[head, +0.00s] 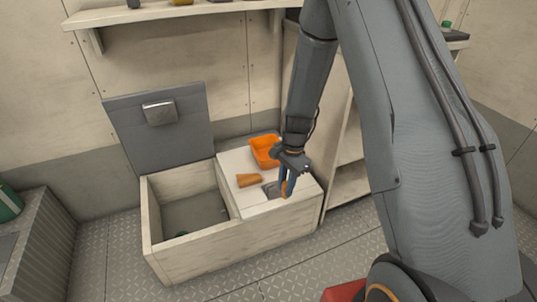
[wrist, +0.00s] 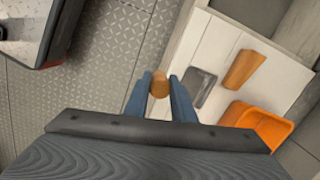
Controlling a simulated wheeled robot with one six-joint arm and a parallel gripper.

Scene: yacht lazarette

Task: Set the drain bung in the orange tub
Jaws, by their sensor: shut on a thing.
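My gripper (head: 287,188) is over the front right part of the white locker top, its blue fingers pointing down. In the wrist view, my gripper (wrist: 160,80) is shut on a small round orange-brown piece, which looks like the drain bung (wrist: 159,88). The fingers mostly hide it in the head view. The orange tub (head: 264,151) sits at the back of the locker top, behind my gripper, open side up; it also shows in the wrist view (wrist: 262,121). I see nothing in the visible part of the tub.
An orange-brown wedge-like block (head: 249,180) and a small grey tray (head: 270,188) lie on the locker top (head: 245,205). To the left is an open bin (head: 155,215) with its grey lid (head: 160,125) raised. A shelf (head: 170,14) runs along the wall above.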

